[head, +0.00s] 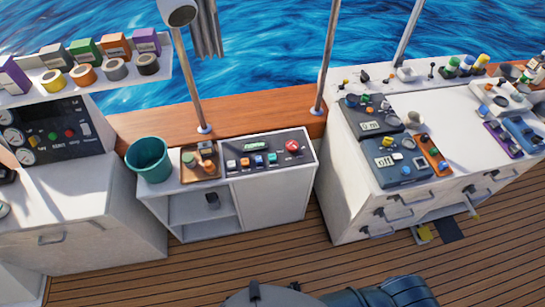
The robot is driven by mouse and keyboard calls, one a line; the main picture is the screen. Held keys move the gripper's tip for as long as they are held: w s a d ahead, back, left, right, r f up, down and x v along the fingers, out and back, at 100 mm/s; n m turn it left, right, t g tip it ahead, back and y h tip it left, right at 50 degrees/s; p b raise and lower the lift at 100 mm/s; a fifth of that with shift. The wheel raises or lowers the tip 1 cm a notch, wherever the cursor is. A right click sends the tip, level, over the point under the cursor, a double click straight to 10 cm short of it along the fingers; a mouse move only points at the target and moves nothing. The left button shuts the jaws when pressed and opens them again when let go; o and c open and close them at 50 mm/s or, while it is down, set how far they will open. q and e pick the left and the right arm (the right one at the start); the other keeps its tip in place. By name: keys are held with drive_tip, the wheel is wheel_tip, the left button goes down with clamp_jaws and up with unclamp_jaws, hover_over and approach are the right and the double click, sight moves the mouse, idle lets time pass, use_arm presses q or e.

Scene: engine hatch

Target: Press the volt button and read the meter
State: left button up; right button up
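A dark control panel (268,152) lies on the middle white cabinet. It has a small green lit display (254,146), a row of small coloured buttons (258,159) and a large red button (292,146). Neither of my grippers is in view.
A teal bucket (148,160) and an orange-brown tray (200,165) stand left of the middle panel. Metal posts (190,80) rise from the wooden ledge (250,108). The right counter (450,150) holds several devices. The plank deck (220,262) in front is mostly clear.

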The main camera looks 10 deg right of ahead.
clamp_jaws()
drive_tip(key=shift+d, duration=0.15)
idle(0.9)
